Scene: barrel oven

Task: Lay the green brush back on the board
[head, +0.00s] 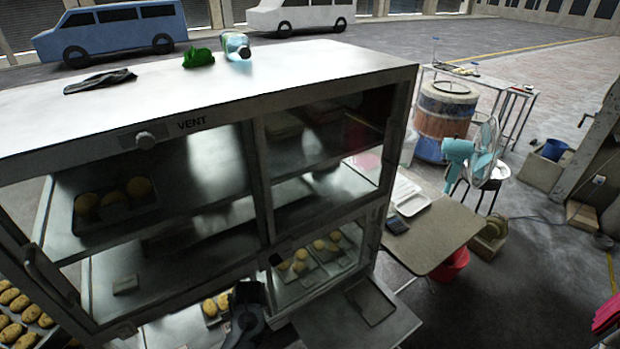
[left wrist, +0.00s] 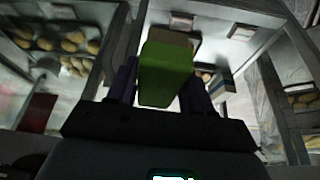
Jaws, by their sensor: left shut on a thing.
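The green brush (left wrist: 165,72) shows as a green block in the left wrist view. It sits between the two dark fingers of my left gripper (left wrist: 165,88), which is shut on it. A tan part shows at its far end. In the head view a dark shape low at the cabinet front, probably part of my left arm, hides what lies behind it; the brush cannot be made out there. I cannot tell which surface is the board. My right gripper is in neither view.
A metal cabinet (head: 250,88) with a glass front holds trays of buns (head: 115,198). A green cloth (head: 199,58) and a bottle (head: 236,46) lie on its top. A small table (head: 440,235) with a white tray (head: 405,193) and a fan (head: 483,150) stand to the right.

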